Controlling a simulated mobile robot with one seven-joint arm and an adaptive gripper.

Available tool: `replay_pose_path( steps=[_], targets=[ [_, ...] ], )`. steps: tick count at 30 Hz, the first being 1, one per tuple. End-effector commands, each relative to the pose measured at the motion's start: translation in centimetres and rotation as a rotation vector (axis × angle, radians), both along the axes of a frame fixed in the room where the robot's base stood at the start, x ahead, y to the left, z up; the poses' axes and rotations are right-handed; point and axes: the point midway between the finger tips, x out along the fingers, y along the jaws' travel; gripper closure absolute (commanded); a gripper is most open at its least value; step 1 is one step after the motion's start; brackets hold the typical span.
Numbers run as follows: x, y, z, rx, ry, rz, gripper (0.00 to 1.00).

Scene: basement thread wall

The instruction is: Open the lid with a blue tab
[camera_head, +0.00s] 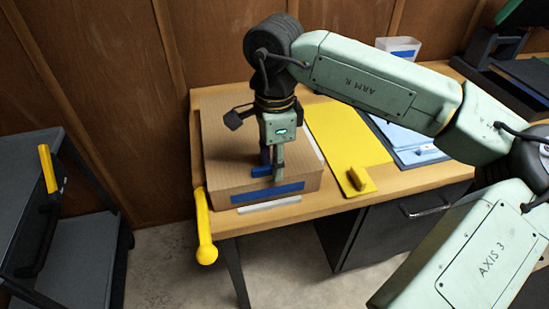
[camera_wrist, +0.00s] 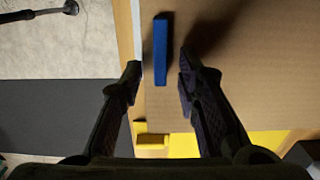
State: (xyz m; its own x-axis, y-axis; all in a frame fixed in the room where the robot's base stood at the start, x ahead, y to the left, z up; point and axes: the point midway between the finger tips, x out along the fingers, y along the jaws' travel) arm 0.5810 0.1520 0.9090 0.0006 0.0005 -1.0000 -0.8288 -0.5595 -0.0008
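A brown cardboard box (camera_head: 225,150) sits on the left end of the wooden table, its flat lid closed. A blue tab (camera_head: 262,171) stands on the lid near its front edge, partly hidden by my gripper. My gripper (camera_head: 272,172) points down over that part of the lid. In the wrist view the blue tab (camera_wrist: 160,50) is a narrow upright bar. The two dark fingers of my gripper (camera_wrist: 160,68) are spread, one on each side of the tab's lower part, with a gap to each. I cannot tell their exact height above the lid.
A blue strip (camera_head: 267,193) marks the box front. A yellow handle (camera_head: 204,228) stands at the table's left corner. A yellow board (camera_head: 345,137) with a small yellow block (camera_head: 360,179) lies right of the box. A dark cart (camera_head: 60,250) stands at left.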

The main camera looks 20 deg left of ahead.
Motion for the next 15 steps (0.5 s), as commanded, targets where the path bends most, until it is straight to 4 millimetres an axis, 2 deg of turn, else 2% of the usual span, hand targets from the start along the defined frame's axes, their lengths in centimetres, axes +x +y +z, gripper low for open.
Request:
replay_pose_path(
  steps=[5, 15],
  targets=[
    [0.00, 0.00, 0.00, 0.000, 0.000, 0.000, 0.71],
    [0.00, 0.00, 0.03, 0.000, 0.000, 0.000, 0.94]
  ],
)
